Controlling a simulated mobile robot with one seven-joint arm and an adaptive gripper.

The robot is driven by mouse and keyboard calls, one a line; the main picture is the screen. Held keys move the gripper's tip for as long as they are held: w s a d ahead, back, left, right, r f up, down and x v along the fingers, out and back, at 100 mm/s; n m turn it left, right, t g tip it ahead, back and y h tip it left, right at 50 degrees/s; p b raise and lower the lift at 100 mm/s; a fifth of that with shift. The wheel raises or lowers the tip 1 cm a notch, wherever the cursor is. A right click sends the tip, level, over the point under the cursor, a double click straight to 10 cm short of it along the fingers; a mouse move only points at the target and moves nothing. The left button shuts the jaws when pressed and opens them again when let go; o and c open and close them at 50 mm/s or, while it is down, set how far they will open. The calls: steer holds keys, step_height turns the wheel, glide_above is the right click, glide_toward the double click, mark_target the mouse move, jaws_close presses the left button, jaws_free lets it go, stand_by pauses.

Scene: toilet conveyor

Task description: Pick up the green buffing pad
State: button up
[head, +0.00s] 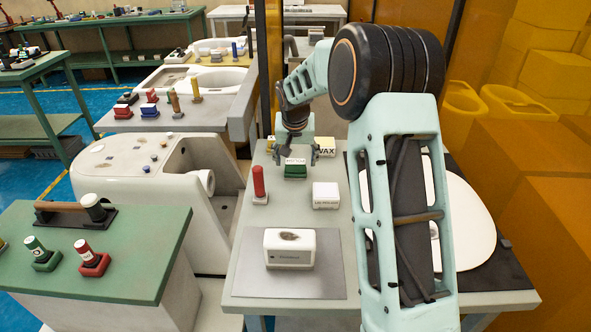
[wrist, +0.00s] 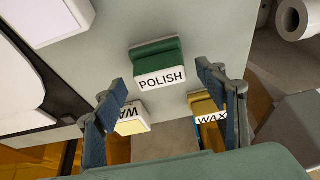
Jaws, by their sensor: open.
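The green buffing pad (head: 295,171) is a small block with a green top and a white side. It sits on the grey table below my gripper (head: 297,154) in the head view. In the wrist view the pad (wrist: 158,55) lies upper middle, its white side reading POLISH. My gripper (wrist: 160,80) is open, and its two fingers stand apart with nothing held between them. The pad shows between and beyond the fingertips in that view. I cannot tell the exact height of the fingertips above it.
Two yellow-and-white WAX blocks (wrist: 207,107) (wrist: 131,119) sit near the fingers. A red-handled tool (head: 259,183) stands left of the pad, and a white block (head: 326,195) sits to its right. A white ceramic piece (head: 290,250) is nearer, on a grey mat. A white toilet seat (head: 476,222) lies right.

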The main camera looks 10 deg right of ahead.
steer(key=shift+x, duration=1.05)
steer(key=c, duration=1.3)
steer(key=shift+r, duration=0.2)
steer(key=shift+c, duration=0.2)
steer(key=shift+w+r, duration=0.1)
steer(key=shift+r, duration=0.2)
step_height(320, 180, up, 2)
steer(key=shift+r, duration=0.1)
steer(key=s+a+r, duration=0.3)
steer(key=s+r, duration=0.7)
steer(key=s, duration=0.3)
steer(key=shift+s+a+b, duration=0.3)
steer(key=shift+s+b, duration=0.05)
